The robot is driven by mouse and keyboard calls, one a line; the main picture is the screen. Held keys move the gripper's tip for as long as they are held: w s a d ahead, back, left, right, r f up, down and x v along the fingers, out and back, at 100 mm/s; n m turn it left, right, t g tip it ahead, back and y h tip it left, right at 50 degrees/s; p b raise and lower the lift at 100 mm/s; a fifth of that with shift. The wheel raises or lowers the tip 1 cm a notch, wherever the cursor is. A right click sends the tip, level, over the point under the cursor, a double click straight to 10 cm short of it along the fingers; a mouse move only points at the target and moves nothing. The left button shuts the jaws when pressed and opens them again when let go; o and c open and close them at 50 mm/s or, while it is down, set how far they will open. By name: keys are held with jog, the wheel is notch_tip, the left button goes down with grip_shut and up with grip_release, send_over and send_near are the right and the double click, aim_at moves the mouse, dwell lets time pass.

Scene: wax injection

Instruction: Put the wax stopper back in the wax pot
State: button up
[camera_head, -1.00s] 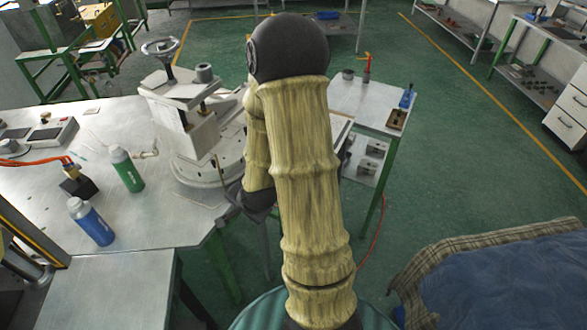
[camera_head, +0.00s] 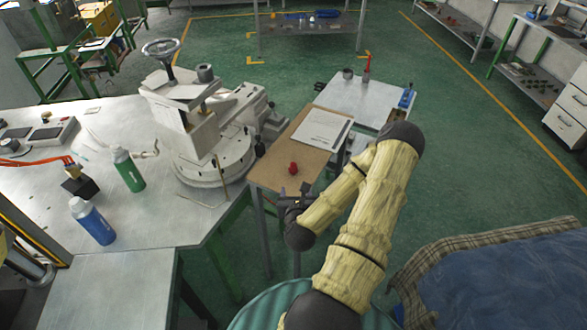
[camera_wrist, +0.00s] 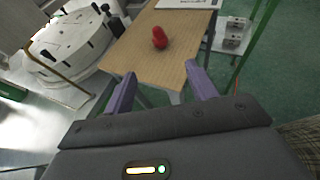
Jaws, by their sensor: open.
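A small red stopper-like piece (camera_head: 293,168) sits on the near part of a small wooden-topped table. It also shows in the wrist view (camera_wrist: 160,38), beyond and between my fingertips. My gripper (camera_head: 294,191) is at the table's near edge, with its two purple fingers apart and empty. In the wrist view my gripper (camera_wrist: 161,74) points toward the red piece without touching it. A white machine with a round base (camera_head: 215,160) stands left of the table; I cannot tell for sure which part is the wax pot.
The wooden-topped table (camera_head: 262,177) also bears white paper (camera_head: 322,128). A green bottle (camera_head: 128,172) and a blue bottle (camera_head: 92,222) stand on the metal bench (camera_head: 150,215) at left. A metal side table (camera_head: 375,98) with a red-topped item is behind. Green floor is open at right.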

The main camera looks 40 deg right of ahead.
aim_at(293, 171)
jog(key=b+x, duration=0.4)
jog(key=b, duration=0.6)
jog(key=shift+w+d+f, duration=0.1)
jog(key=shift+w+f, duration=0.05)
jog(key=shift+f, duration=0.15)
jog(key=shift+w+d+b, duration=0.1)
jog(key=shift+w+b, duration=0.05)
jog(key=shift+b, duration=0.6)
jog(key=shift+w, duration=0.15)
jog(key=p+x, duration=0.1)
jog(key=x, duration=0.6)
jog(key=shift+d+p, duration=0.1)
jog(key=shift+p, duration=0.2)
